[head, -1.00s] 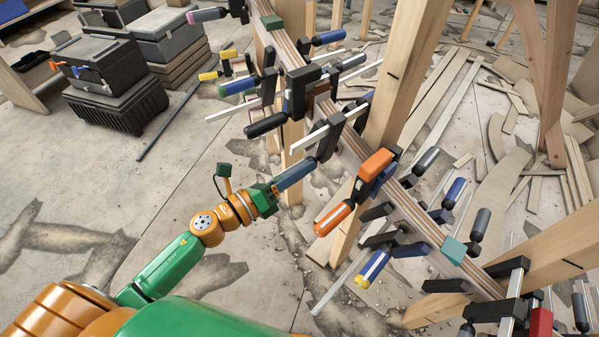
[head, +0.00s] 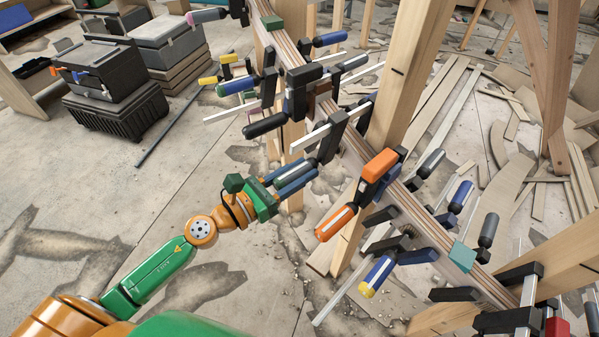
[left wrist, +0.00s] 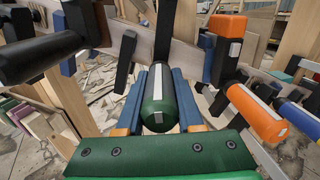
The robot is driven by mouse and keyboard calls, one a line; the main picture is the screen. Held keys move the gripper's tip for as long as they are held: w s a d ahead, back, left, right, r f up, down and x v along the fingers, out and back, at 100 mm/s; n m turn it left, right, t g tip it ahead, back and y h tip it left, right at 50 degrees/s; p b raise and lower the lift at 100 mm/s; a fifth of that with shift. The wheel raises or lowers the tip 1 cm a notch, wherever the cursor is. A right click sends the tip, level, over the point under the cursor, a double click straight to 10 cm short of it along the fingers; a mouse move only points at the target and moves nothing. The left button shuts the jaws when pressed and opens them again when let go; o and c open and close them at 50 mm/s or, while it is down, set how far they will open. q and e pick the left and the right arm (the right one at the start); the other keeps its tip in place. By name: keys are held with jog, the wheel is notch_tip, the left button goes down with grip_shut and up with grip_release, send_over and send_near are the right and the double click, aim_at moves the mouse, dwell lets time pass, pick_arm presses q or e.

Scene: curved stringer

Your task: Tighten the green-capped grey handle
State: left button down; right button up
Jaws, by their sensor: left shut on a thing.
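The green-capped grey handle (left wrist: 158,95) is in the middle of the left wrist view, its dark green rounded end facing the camera. A pale strip runs along it. My left gripper (left wrist: 158,100) has one blue finger on each side of the handle and is shut on it. In the head view, the left gripper (head: 301,170) reaches the handle (head: 284,174) of a clamp on the curved stringer (head: 345,150). The fingers hide part of the handle there. The clamp's dark body and light bar rise beside the fingertips. My right gripper is in neither view.
An orange clamp handle (head: 336,222) is close to the right of the gripper, and a black clamp handle (head: 265,125) is above left. A blue handle with a yellow end (head: 377,276) hangs lower right. Wooden posts (head: 410,75) stand behind. Floor left of the stringer is open.

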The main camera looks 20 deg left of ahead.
aim_at(276, 189)
pick_arm(q)
jog(key=shift+m, duration=0.3)
dwell(0.4)
jog(key=c, duration=0.5)
grip_release()
jog(key=shift+c, duration=0.2)
jog(key=shift+s+a+f+b, duration=0.15)
jog(key=shift+s+a+b, duration=0.1)
jog(key=shift+b, duration=0.1)
jog(key=b+v, duration=0.3)
jog(key=v, duration=0.2)
jog(key=shift+s+f, duration=0.1)
jog(key=shift+s+a+r, duration=0.25)
jog(key=shift+s+a, duration=0.05)
jog(key=shift+s, duration=0.15)
